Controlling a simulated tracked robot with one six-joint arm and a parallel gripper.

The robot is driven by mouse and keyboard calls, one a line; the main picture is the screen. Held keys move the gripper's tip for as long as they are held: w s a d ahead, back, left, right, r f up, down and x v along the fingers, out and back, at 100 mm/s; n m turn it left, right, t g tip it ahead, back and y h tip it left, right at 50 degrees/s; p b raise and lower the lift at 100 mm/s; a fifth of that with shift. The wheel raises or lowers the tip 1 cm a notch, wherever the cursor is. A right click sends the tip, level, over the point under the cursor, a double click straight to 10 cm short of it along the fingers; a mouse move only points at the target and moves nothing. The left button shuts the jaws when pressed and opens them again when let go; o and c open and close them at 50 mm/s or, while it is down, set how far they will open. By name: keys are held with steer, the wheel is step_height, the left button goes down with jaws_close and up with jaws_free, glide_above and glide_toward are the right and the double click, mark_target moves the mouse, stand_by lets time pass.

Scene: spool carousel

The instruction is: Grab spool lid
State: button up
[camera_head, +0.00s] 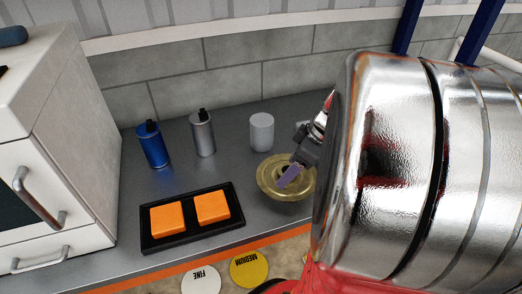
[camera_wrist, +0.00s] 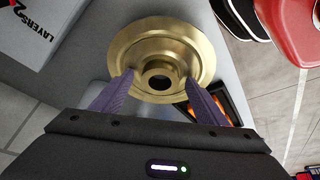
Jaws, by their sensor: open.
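The spool lid (camera_head: 271,183) is a round, gold-coloured disc with a raised hub and a hole in its middle. In the head view it is at the right part of the grey counter, partly covered by my gripper (camera_head: 287,177). In the wrist view the lid (camera_wrist: 157,50) fills the upper middle, its hub facing the camera. My gripper (camera_wrist: 160,82) is open, with one purple finger on each side of the hub. The fingertips overlap the lid's face in the picture; I cannot tell if they touch it.
A black tray (camera_head: 147,241) with two orange blocks lies left of the lid. A white cylinder (camera_head: 262,132), a grey bottle (camera_head: 202,134) and a blue bottle (camera_head: 152,145) stand behind. A white cabinet (camera_head: 60,130) is at the left. The counter's front edge is close.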

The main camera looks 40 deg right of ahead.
steer(key=shift+c, duration=0.2)
steer(key=c, duration=1.6)
steer(key=shift+o, duration=0.2)
steer(key=shift+r, duration=0.1)
step_height(320, 180, up, 10)
